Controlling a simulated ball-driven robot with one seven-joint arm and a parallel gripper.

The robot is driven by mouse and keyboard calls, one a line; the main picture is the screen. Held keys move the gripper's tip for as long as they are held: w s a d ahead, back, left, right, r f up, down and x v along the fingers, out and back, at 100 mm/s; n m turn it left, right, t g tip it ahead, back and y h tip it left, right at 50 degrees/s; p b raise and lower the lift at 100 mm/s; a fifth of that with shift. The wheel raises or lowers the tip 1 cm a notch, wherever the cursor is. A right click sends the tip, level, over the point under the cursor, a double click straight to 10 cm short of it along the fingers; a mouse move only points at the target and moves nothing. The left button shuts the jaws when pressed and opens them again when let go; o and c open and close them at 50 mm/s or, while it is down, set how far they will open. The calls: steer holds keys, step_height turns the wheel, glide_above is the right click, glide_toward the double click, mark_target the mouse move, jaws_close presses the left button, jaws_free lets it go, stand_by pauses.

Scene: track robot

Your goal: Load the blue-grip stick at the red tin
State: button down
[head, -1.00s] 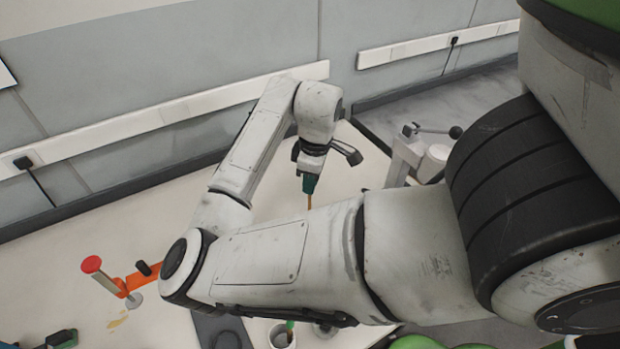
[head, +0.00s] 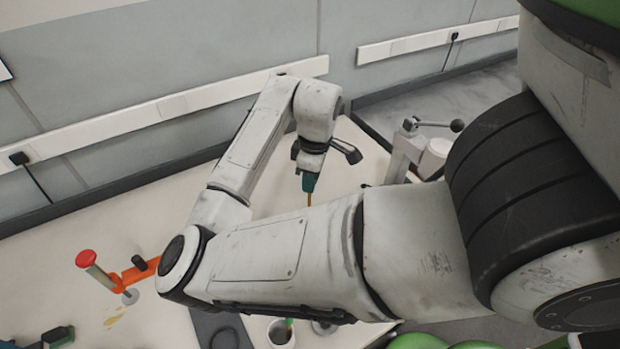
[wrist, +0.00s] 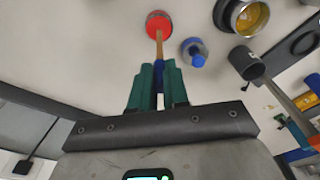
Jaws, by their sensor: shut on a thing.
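My gripper (wrist: 158,85) has green fingers and is shut on the blue-grip stick (wrist: 160,72). The blue grip sits between the fingers, and the wooden shaft points away from them. In the wrist view the shaft's far end overlaps the red tin (wrist: 158,20); I cannot tell whether it touches the red inside. In the head view my gripper (head: 309,183) points down, with a short piece of the stick's shaft (head: 309,199) showing below it. My forearm hides the stick's lower end and the red tin there.
In the wrist view, a blue-topped piece (wrist: 197,58), a tin with yellow inside (wrist: 250,16) and a dark grey cup (wrist: 245,62) lie right of the red tin. In the head view, an orange holder with a red knob (head: 86,258) stands left and a cup (head: 281,340) in front.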

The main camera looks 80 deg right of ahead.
steer(key=shift+f, duration=0.6)
stand_by(2.1)
steer(key=shift+r, duration=0.1)
step_height(320, 180, up, 5)
steer(key=p, duration=0.5)
steer(key=shift+r, duration=1)
